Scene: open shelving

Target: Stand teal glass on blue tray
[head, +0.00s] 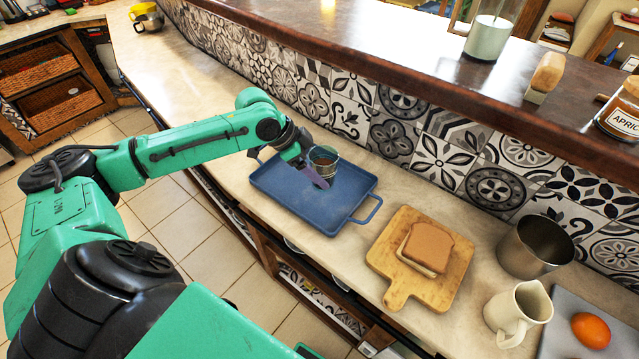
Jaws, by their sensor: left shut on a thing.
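The blue tray (343,213) lies on the pale counter, with a loop handle at its near right end. The teal glass (325,157) is upright over the back part of the tray, with something brownish showing inside it. My left gripper (313,172) reaches in from the left over the tray and is shut on the glass. Whether the glass's base touches the tray is hard to tell, because the gripper hides its lower part. My right gripper is not in view.
A wooden board (455,284) with bread slices (429,247) lies right of the tray. Beyond are a metal pot (533,250), a cream jug (517,312) and an orange fruit (590,330). A patterned tile wall (405,140) rises behind.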

